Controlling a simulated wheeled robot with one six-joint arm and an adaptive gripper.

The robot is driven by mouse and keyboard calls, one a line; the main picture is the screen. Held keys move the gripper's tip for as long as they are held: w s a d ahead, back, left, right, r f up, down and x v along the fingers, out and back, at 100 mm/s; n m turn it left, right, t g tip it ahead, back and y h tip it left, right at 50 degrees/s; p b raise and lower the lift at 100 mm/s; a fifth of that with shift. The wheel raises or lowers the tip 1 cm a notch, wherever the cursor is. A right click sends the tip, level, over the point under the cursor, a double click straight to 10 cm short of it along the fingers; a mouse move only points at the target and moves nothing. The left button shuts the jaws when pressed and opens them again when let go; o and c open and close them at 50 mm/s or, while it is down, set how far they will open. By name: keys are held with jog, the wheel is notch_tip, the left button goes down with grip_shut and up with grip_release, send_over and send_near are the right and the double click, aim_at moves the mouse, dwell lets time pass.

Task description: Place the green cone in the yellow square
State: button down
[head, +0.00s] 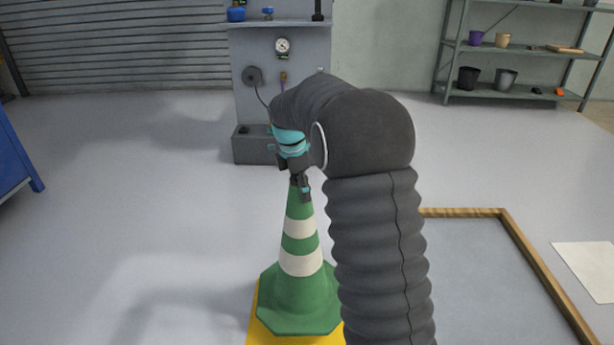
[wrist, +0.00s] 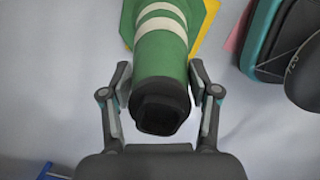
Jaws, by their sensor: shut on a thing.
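The green cone (head: 299,289) with white bands stands upright in the head view, its base over the yellow square (head: 262,338). Yellow shows along the front of the base and at its left and right front corners; I cannot tell whether the base touches the floor. My gripper (head: 301,188) is at the cone's tip. In the wrist view my gripper (wrist: 160,95) has a finger on each side of the cone's upper part (wrist: 162,62), shut on it. The cone's dark open top faces the camera. A strip of the yellow square (wrist: 207,32) shows beside the base.
A wooden-edged frame (head: 465,212) lies on the floor at the right, with a white sheet (head: 590,268) beyond it. A grey panel stand (head: 282,75) is behind, shelves (head: 520,50) at back right, a blue cabinet (head: 12,155) at left. The floor at left is clear.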

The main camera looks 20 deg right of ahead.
jog(key=shift+s+a+f+b, duration=0.25)
jog(key=shift+s+a+f, duration=0.35)
jog(key=shift+f, duration=0.55)
jog(key=shift+s+a+f+b, duration=0.4)
jog(key=shift+s+f, duration=0.35)
jog(key=shift+f, duration=0.4)
jog(key=shift+s+a+f+b, duration=0.15)
jog(key=shift+s+a+f, duration=0.5)
jog(key=shift+f, duration=0.5)
jog(key=shift+d, duration=0.1)
jog(key=shift+c, duration=1.2)
grip_release()
jog(key=shift+s+f, duration=0.1)
jog(key=shift+f, duration=0.05)
